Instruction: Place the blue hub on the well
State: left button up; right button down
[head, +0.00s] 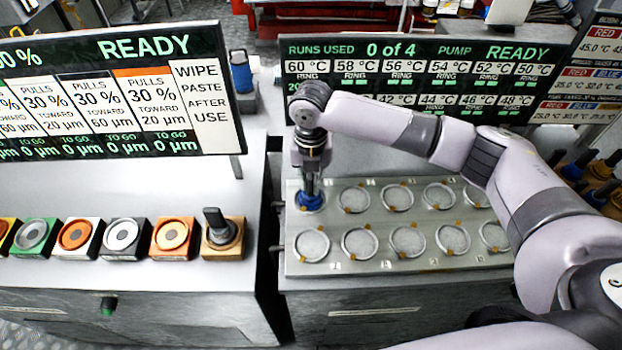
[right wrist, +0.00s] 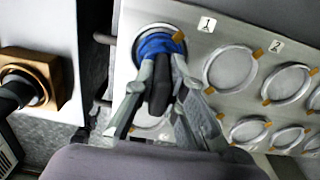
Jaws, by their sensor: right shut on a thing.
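The blue hub (head: 310,202) is a blue round base with a dark upright stem. It is at the far left corner of a metal plate (head: 401,226) with several round, ringed wells. In the right wrist view the blue hub (right wrist: 153,45) lies over a corner well, whose pale rim (right wrist: 150,28) shows around it. I cannot tell whether it is fully seated. My right gripper (head: 312,178) points down, shut on the hub's stem; its fingers (right wrist: 160,88) flank the dark stem. My left gripper is not in view.
The other wells, such as one beside the hub (head: 354,199), look empty. A display panel (head: 420,70) stands behind the plate. A gap separates the plate's bench from the left bench, which holds several square blocks (head: 123,238) and a dark-knobbed block (head: 222,236).

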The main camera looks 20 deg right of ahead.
jog(key=c, duration=2)
grip_release()
jog(key=shift+s+f, duration=0.35)
jog(key=shift+f, duration=0.35)
jog(key=shift+c, duration=0.2)
jog(key=o, duration=0.4)
jog(key=shift+w+a, duration=0.1)
jog(key=shift+w+r, duration=0.1)
jog(key=shift+w, duration=0.05)
notch_tip(320, 180, up, 12)
jog(key=b, duration=0.3)
jog(key=shift+w+r, duration=0.15)
jog(key=shift+r, duration=0.55)
jog(key=shift+f, duration=0.1)
